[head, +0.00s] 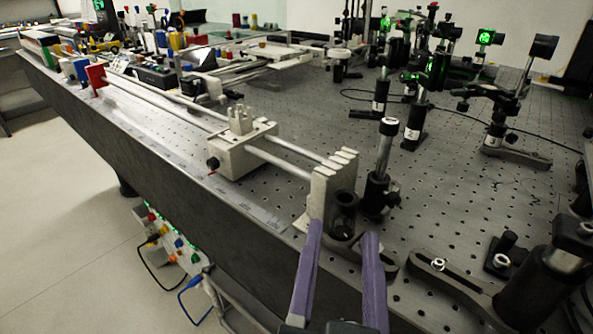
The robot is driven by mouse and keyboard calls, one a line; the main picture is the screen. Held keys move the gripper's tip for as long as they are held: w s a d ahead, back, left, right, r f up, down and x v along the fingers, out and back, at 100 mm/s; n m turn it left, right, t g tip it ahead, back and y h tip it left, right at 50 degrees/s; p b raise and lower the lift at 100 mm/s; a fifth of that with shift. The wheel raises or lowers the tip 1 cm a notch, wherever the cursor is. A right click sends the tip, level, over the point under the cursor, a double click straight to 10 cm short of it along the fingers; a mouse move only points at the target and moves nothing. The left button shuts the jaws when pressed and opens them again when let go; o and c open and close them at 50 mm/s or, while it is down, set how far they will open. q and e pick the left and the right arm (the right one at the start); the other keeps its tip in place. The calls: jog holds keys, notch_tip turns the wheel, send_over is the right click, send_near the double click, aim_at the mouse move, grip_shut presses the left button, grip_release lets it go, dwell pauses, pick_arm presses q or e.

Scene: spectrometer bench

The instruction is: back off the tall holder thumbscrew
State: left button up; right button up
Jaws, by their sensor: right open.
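Just behind and to the right stands a black post holder (376,188) carrying an upright silver post (386,148). A small dark thumbscrew (393,199) sticks out at that holder's right side, apart from the fingers. I cannot tell for sure which holder is the tall one. My left gripper is not in view.
The pale rail end block (328,190) stands close to the left fingertip. A slotted dark base (450,278) and a large black post holder (545,290) are at the right. A rail carriage (240,150) sits further left. Bare perforated tabletop (450,215) lies to the right.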

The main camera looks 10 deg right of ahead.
jog(key=shift+w+d, duration=0.2)
jog(key=shift+w, duration=0.2)
grip_shut()
dwell(0.4)
